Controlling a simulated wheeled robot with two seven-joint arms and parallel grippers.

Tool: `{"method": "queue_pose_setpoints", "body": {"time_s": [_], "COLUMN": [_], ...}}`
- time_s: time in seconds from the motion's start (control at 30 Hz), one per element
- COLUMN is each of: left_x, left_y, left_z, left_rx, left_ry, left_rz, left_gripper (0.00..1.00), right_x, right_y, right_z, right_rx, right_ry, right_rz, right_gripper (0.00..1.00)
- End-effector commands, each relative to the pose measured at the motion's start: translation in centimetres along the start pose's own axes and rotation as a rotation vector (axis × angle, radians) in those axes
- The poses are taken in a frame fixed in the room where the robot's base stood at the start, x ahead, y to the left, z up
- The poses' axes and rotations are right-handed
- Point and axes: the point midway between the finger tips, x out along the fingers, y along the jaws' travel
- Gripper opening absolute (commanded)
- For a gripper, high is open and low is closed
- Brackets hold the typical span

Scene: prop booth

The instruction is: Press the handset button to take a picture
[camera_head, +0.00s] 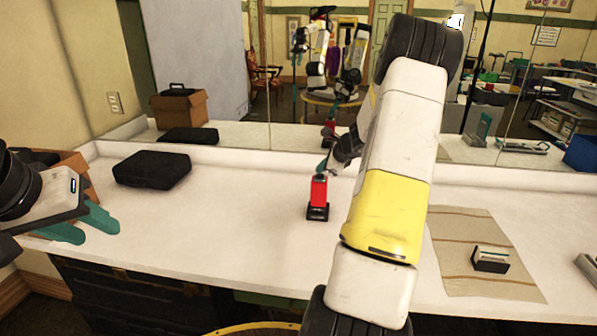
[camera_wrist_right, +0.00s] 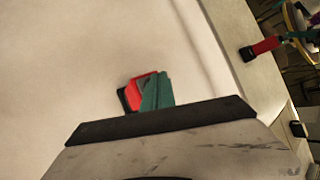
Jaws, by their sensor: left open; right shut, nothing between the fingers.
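A red handset (camera_head: 318,192) stands upright in a black base near the middle of the white table. It also shows in the right wrist view (camera_wrist_right: 133,95), partly hidden behind my fingers. My right gripper (camera_head: 321,172) reaches down to the handset's top; its teal fingers (camera_wrist_right: 157,92) are shut with nothing between them. I cannot tell whether the tips touch the handset, and its button is not distinguishable. My left gripper (camera_head: 82,226) is open and empty over the table's left end, well apart from the handset.
A black case (camera_head: 152,169) lies at the back left. A cardboard box (camera_head: 76,165) is partly hidden behind my left gripper. A striped brown cloth (camera_head: 465,235) with a small card holder (camera_head: 490,262) lies at right. A mirror along the back reflects the room and my arms.

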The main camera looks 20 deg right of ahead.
Motion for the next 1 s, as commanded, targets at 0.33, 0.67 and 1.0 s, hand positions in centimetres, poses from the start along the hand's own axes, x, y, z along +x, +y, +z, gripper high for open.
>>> {"method": "queue_pose_setpoints", "body": {"time_s": [0.33, 0.67, 1.0], "left_x": [0.0, 0.0, 0.0], "left_y": [0.0, 0.0, 0.0], "left_z": [0.0, 0.0, 0.0], "left_rx": [0.0, 0.0, 0.0], "left_ry": [0.0, 0.0, 0.0], "left_rz": [0.0, 0.0, 0.0], "left_gripper": [0.41, 0.41, 0.41], "right_x": [0.3, 0.2, -0.9], "right_y": [0.2, 0.1, -0.6], "right_z": [-0.2, -0.1, 0.7], "right_rx": [0.0, 0.0, -0.001], "right_ry": [0.0, 0.0, 0.0], "right_rz": [0.001, 0.001, 0.0], "right_gripper": [0.0, 0.0, 0.0]}}
